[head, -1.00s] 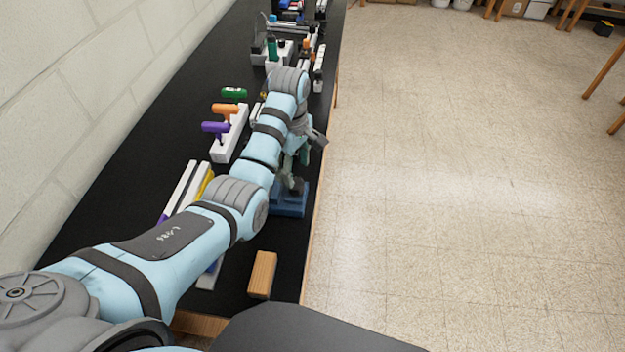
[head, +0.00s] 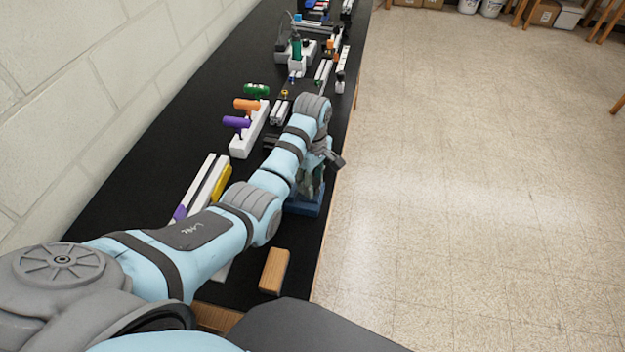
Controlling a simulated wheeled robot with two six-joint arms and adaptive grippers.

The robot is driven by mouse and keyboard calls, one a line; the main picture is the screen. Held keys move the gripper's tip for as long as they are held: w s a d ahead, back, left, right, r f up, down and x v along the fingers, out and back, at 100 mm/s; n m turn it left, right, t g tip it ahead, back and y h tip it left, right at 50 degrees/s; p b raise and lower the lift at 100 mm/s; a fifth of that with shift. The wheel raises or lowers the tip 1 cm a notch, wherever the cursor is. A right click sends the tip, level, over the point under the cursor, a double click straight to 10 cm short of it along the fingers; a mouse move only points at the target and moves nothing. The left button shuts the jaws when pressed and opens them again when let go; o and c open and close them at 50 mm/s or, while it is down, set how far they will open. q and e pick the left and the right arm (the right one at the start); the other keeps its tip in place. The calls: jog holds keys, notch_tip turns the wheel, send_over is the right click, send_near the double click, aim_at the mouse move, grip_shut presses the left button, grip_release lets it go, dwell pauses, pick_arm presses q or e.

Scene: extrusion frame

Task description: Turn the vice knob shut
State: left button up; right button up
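The vice is a blue body (head: 306,205) near the right edge of the black bench, partly hidden behind my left arm. My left gripper (head: 314,185) points down over the vice, at the end of the arm that crosses the bench from the lower left. Its fingers are dark, small and partly covered by the wrist, so I cannot tell whether they are open or shut. The vice knob cannot be made out; the gripper and wrist cover that area. My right gripper is not in view.
A white rack (head: 250,130) with purple, orange and green handled tools stands left of the arm. Pale extrusion bars (head: 200,185) lie beside a yellow object (head: 222,182). A wooden block (head: 273,271) sits in front of the vice. More parts crowd the far bench (head: 110,175).

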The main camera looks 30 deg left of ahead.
pick_arm(q)
jog(key=shift+c, duration=0.4)
jog(key=shift+m, duration=0.4)
jog(key=m, duration=0.2)
jog(key=shift+m, duration=0.3)
jog(key=m, duration=0.4)
jog(key=shift+w, duration=0.1)
jog(key=m, duration=0.4)
jog(key=shift+r+m, duration=0.1)
jog(key=shift+m, duration=1.9)
